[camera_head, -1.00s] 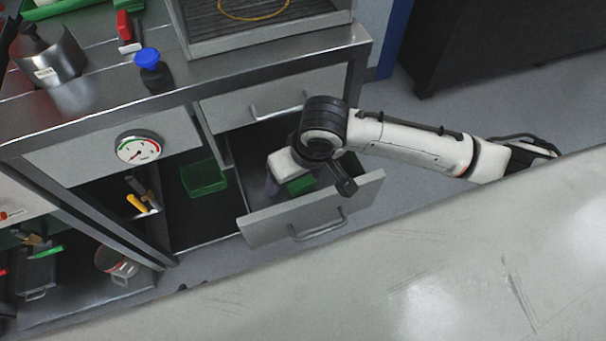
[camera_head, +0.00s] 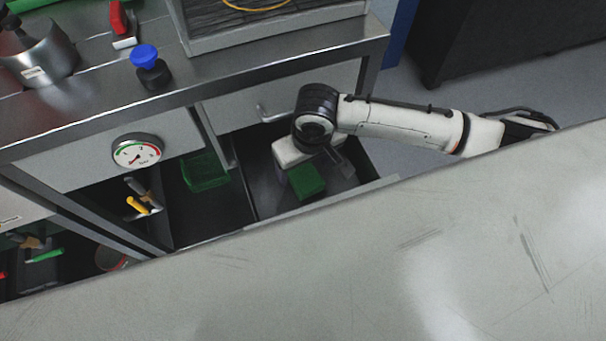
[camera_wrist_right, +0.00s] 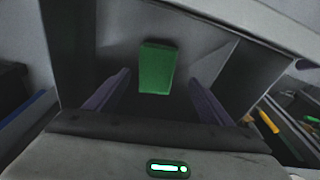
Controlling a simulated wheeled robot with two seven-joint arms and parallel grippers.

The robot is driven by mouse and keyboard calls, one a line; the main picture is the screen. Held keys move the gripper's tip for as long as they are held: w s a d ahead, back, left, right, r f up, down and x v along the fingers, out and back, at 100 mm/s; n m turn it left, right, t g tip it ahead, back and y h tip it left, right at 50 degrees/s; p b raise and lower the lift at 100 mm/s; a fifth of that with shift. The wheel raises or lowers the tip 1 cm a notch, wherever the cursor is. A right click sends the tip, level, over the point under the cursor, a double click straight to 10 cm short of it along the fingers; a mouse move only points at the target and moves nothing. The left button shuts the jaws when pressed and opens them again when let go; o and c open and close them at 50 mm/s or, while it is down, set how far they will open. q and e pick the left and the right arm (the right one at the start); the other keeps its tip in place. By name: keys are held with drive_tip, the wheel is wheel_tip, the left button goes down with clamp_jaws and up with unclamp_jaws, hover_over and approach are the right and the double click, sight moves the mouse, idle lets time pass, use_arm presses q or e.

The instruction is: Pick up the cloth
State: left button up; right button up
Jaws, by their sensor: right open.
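A green rectangular piece (camera_head: 306,180), which looks like the folded cloth, lies in the open lower drawer (camera_head: 268,190). It also shows in the right wrist view (camera_wrist_right: 157,68), between and beyond the fingers. My left gripper is not in view.
A metal workbench (camera_head: 90,118) holds a blue-capped bottle (camera_head: 150,68) and a tray. A shut upper drawer (camera_head: 255,105) is above the open one. A green bin (camera_head: 205,172) stands on the shelf to the left. A large pale surface (camera_head: 330,265) fills the foreground.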

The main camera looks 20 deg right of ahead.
sight(304, 174)
drive_tip(key=f, duration=0.2)
drive_tip(key=w+f+b, duration=0.1)
drive_tip(key=f, duration=0.2)
drive_tip(key=shift+w+d, duration=0.2)
drive_tip(key=c, duration=1.1)
